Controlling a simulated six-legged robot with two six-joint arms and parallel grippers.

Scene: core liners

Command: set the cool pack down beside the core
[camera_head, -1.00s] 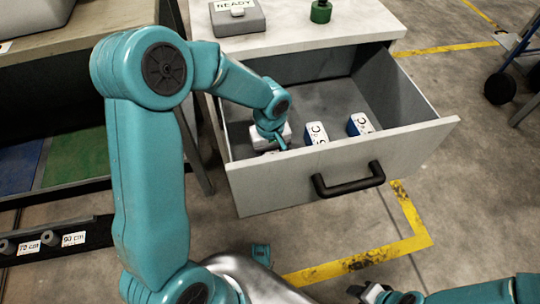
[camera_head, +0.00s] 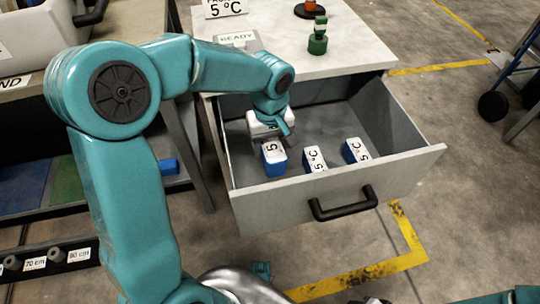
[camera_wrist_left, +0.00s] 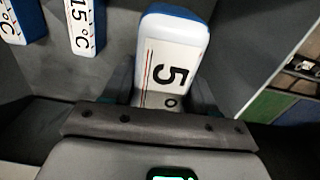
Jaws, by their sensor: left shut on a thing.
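My left gripper (camera_head: 268,136) is shut on a blue and white cool pack (camera_head: 274,160), upright, its label showing a 5. The pack is over the left part of the open drawer; I cannot tell if it clears the floor. In the left wrist view the held cool pack (camera_wrist_left: 172,60) stands between the fingers (camera_wrist_left: 160,95). Two more packs, the middle one (camera_head: 314,160) and the right one (camera_head: 356,151), stand in the drawer. I cannot make out a core. Only a bit of what seems my right gripper (camera_head: 372,301) shows at the bottom edge.
The drawer's front (camera_head: 330,195) has a black handle (camera_head: 343,204). A shelf with a grey bin (camera_head: 35,40) stands at the left.

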